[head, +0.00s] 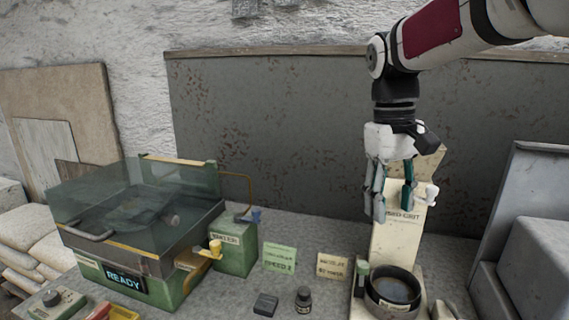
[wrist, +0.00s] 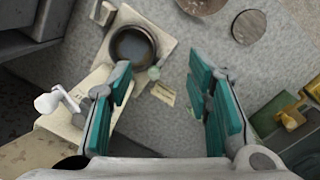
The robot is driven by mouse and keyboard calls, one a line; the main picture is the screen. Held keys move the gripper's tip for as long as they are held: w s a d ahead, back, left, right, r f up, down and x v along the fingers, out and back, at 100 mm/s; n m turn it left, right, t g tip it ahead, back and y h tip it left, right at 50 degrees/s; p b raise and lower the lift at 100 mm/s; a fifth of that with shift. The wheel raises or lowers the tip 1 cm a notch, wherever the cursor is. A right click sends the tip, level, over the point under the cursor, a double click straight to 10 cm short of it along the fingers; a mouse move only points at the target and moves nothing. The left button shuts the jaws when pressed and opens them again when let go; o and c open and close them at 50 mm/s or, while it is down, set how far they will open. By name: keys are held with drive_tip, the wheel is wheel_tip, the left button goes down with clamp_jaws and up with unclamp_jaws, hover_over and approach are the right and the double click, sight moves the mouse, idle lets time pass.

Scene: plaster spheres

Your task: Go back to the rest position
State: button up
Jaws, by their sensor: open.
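My gripper (head: 376,200) hangs from the arm at the right of the head view, fingers pointing down, in front of a cream dispenser-like stand (head: 397,236). It is open and empty. A round dark bowl (head: 394,287) sits on the stand's base below the gripper. The bowl also shows in the wrist view (wrist: 153,50), beyond the left finger.
A green machine (head: 170,285) with a clear lid and a READY display stands at the left. Small label cards (head: 279,258), a dark bottle (head: 303,299) and a dark block (head: 265,305) lie between. Grey boxes (head: 540,240) stand at the right. A grey panel (head: 280,140) backs the bench.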

drive_tip(key=s+f+m+t, duration=0.1)
drive_tip(key=s+f+t, duration=0.1)
drive_tip(key=s, duration=0.9)
drive_tip(key=s+f+m+t+y+p, duration=0.1)
drive_tip(key=s+f+m+t, duration=0.1)
drive_tip(key=s, duration=1)
drive_tip(key=shift+d+f+t, duration=0.25)
drive_tip(key=shift+f+t, duration=0.15)
